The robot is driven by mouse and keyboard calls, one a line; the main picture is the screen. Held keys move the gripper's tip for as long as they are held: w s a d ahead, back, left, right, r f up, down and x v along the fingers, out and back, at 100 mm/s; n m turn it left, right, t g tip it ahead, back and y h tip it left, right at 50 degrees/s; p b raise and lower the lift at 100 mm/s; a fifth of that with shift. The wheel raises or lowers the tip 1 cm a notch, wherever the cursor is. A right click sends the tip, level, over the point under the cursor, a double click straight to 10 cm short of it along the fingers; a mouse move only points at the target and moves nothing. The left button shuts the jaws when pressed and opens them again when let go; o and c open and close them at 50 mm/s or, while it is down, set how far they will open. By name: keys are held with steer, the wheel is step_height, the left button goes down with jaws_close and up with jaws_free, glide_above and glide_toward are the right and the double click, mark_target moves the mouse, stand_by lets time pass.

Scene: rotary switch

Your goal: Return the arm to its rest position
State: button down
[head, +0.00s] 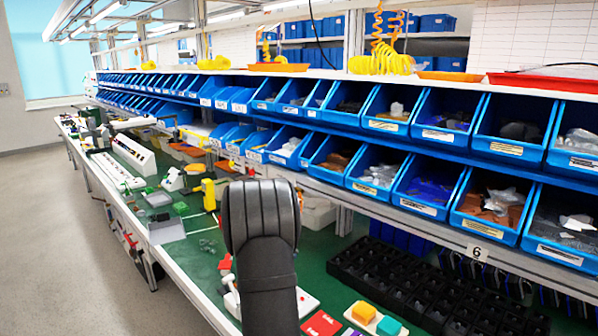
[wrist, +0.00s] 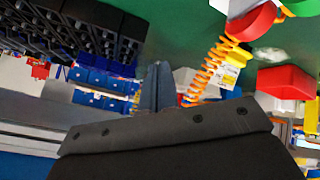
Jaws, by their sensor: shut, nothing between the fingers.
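My arm (head: 262,240), dark grey, rises from the bottom middle of the head view; its fingers do not show there. In the wrist view my gripper (wrist: 158,88) shows as two slim grey-blue fingers close together, with nothing seen between them. The dark gripper body fills the bottom of that view. The wrist picture looks upside down, with the green bench top (wrist: 180,30) at the top. The fingers appear apart from everything around them. I cannot make out the rotary switch for certain; white and red parts beside my arm are partly hidden by it.
Rows of blue bins (head: 428,190) line the shelf at right. A black compartment tray (head: 395,285) lies below them. A red block (head: 321,324) and yellow and teal blocks (head: 375,318) are near the front. The wrist view shows an orange coiled cord (wrist: 207,68) and a red block (wrist: 286,82).

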steer(key=s+a+r+m+g+y, duration=0.2)
steer(key=s+a+r+m+g, duration=0.1)
steer(key=s+a+r+m, duration=0.4)
steer(key=w+d+f+m, duration=0.1)
steer(key=d+f, duration=0.2)
steer(key=f, duration=0.4)
steer(key=shift+w+f, duration=0.3)
steer(key=shift+w, duration=0.1)
stand_by(0.7)
stand_by(1.3)
